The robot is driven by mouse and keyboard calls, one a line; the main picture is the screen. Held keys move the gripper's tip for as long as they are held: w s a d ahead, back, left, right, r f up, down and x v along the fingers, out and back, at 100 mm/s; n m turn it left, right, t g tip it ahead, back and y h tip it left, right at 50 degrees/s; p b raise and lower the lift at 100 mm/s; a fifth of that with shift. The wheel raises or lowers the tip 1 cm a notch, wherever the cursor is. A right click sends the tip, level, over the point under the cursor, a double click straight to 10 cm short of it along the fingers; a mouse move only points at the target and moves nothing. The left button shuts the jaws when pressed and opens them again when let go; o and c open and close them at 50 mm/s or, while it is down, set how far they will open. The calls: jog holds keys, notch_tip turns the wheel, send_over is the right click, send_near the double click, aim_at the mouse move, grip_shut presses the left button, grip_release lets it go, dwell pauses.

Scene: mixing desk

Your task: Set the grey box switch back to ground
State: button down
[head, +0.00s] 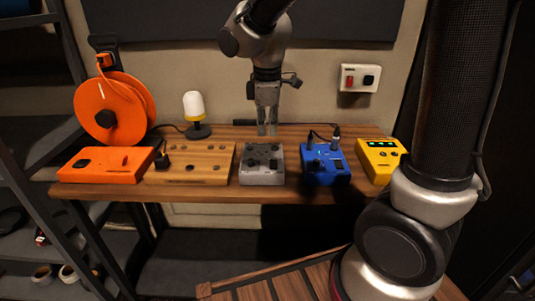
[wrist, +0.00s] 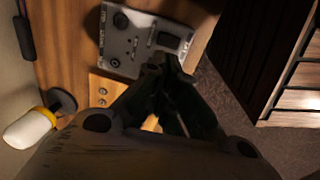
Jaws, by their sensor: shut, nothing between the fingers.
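The grey box (head: 262,178) sits on the wooden desk between the wooden box and the blue box. Dark knobs and a dark switch part show on its top face, but I cannot tell the switch's position. In the wrist view the grey box (wrist: 130,42) lies just beyond the fingertips, with a dark switch piece (wrist: 168,40) near one side. My gripper (head: 267,131) points down above the desk, behind the grey box in the head view. Its fingers are together and empty. In the wrist view my gripper (wrist: 160,68) partly covers the edge of the grey box.
An orange box (head: 92,165) and a wooden box (head: 215,165) stand left of the grey box. A blue box (head: 325,178) with plugged cables and a yellow box (head: 380,172) stand right. A white lamp (head: 194,106) and orange reel (head: 140,100) stand behind.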

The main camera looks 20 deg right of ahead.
aim_at(268, 163)
jog(key=f, duration=0.6)
jog(key=w+f, duration=0.1)
jog(key=f, duration=0.2)
jog(key=shift+d, duration=0.2)
